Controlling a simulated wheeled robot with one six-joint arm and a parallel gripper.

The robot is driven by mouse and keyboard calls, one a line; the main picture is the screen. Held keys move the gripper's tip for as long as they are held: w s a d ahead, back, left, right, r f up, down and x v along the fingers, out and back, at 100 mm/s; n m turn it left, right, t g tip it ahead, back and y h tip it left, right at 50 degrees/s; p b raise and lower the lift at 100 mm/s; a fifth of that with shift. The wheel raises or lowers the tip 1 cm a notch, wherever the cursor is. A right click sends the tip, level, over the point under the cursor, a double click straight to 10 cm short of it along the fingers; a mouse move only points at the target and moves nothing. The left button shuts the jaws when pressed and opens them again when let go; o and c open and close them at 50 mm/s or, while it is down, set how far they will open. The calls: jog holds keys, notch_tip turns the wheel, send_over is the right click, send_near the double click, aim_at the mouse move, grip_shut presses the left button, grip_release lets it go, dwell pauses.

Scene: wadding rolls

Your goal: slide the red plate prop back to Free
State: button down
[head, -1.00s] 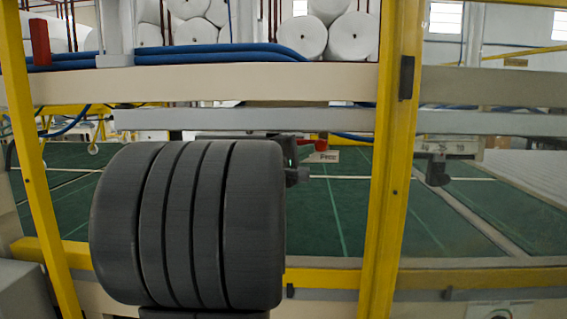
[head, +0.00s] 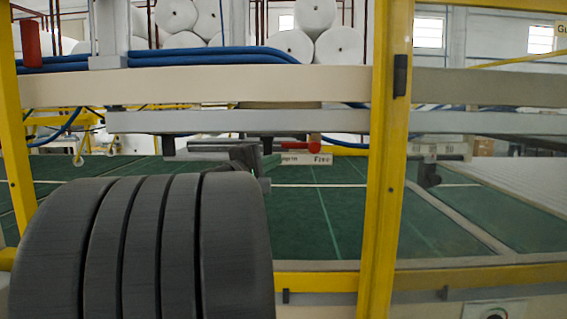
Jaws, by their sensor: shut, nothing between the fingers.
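The red plate prop (head: 313,147) shows as a small red piece with a rounded end, under the grey rail. A pale label strip (head: 308,160) lies just below it, with the word "Free" readable at its right part. The prop's red end is above that word. My gripper (head: 266,163) is shut and empty, just left of the red piece and in front of the label's left end. My large dark arm link hides part of the lower left. I cannot tell whether the fingers touch the prop.
A yellow post (head: 386,170) stands right of the prop. A beige beam (head: 230,87) and a grey rail (head: 440,123) run across above it. A green bed (head: 330,205) lies behind, with a yellow bar (head: 320,281) in front. White rolls (head: 340,45) are stacked far behind.

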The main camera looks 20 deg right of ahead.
jog(key=shift+b+v, duration=0.3)
jog(key=shift+v, duration=2.35)
jog(key=shift+w+d, duration=0.1)
jog(key=shift+w, duration=0.05)
jog(key=p, duration=0.3)
send_near(301, 146)
jog(key=x, duration=0.3)
jog(key=shift+w+a+p, duration=0.15)
jog(key=shift+a+p, duration=0.1)
jog(key=shift+p, duration=0.95)
